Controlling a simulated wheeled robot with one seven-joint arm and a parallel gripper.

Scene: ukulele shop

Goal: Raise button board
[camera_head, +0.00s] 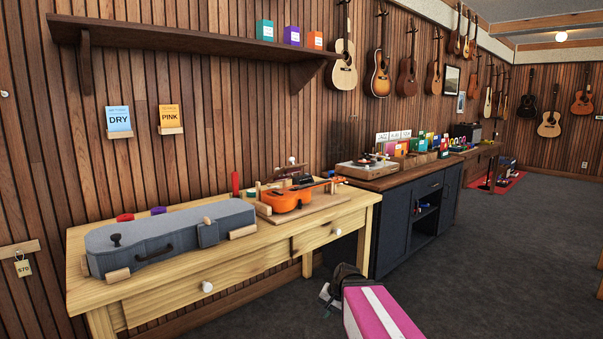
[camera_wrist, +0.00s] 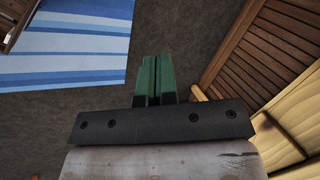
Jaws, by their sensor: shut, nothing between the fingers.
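No board is plainly marked as the button board. My gripper (camera_head: 326,293) is low in front of the bench's right end, over the floor, apart from both boards. In the wrist view its green fingers (camera_wrist: 154,76) are together with nothing between them.
The wooden bench (camera_head: 190,266) holds a grey ukulele case (camera_head: 165,238) and the orange ukulele (camera_head: 290,199). The dark cabinet (camera_head: 400,235) stands to its right. A blue striped mat (camera_wrist: 65,45) shows in the wrist view. Grey floor (camera_head: 500,260) is open at right.

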